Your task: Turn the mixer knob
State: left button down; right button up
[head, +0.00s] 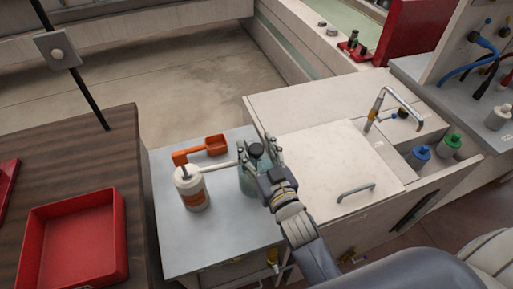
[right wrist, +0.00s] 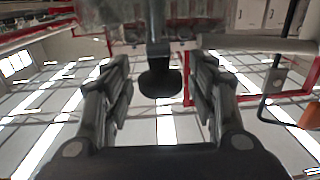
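The mixer knob (head: 256,150) is a black round cap on top of a teal-green jar (head: 247,183) that stands on the grey side table. My right gripper (head: 258,156) is over the jar, with one finger on each side of the knob. In the right wrist view the black knob (right wrist: 160,80) is between the two fingers, with a clear gap on both sides. My right gripper is open and holds nothing. The jar's lower part is partly hidden by the gripper. My left gripper is not in view.
A white bottle with an orange label (head: 192,188) stands left of the jar, its thin spout pointing toward it. An orange scoop (head: 205,150) lies behind. A white cabinet with a tap (head: 400,100) stands close on the right. A red tray (head: 75,240) sits on the brown table.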

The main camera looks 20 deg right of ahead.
jog(key=s, duration=1.2)
jog(key=shift+d, duration=0.45)
